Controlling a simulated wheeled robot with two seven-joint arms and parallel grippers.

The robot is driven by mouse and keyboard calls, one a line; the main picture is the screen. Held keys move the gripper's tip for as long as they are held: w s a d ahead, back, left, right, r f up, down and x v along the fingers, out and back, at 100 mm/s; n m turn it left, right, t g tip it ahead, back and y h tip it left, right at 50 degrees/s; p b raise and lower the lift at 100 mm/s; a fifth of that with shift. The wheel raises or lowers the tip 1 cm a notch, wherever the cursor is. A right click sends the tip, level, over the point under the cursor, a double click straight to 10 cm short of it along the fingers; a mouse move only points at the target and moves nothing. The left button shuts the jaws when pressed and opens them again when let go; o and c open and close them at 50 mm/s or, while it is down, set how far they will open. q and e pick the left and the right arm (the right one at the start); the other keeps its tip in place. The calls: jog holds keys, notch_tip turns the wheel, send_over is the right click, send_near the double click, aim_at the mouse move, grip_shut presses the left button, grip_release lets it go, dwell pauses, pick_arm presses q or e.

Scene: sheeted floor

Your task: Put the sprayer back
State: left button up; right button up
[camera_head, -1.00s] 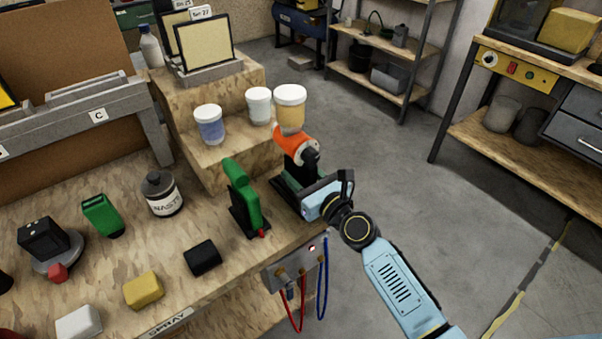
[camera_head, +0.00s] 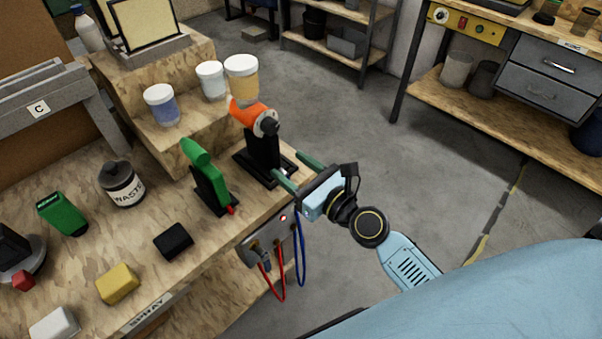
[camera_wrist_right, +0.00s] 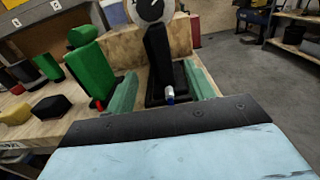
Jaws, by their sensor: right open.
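The orange sprayer (camera_head: 252,116), with a white-lidded yellowish cup (camera_head: 242,80) on top, stands upright with its black handle on a black base near the bench's right edge. In the right wrist view its dark handle (camera_wrist_right: 157,55) shows ahead, between the finger lines. My right gripper (camera_head: 292,166) is open and empty, its green fingers pointing at the handle with a small gap. The fingers also show in the right wrist view (camera_wrist_right: 163,92). A green sprayer (camera_head: 206,172) stands on its own black base to the left. My left gripper is not in view.
A stepped wooden riser (camera_head: 150,90) with white-lidded jars stands behind. Red and blue cables hang from a grey panel (camera_head: 272,238) on the bench edge. Floor to the right is clear.

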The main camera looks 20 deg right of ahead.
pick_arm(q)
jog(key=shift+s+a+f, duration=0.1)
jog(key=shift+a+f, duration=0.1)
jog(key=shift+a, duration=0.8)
pick_arm(e)
jog(key=shift+v, duration=1.05)
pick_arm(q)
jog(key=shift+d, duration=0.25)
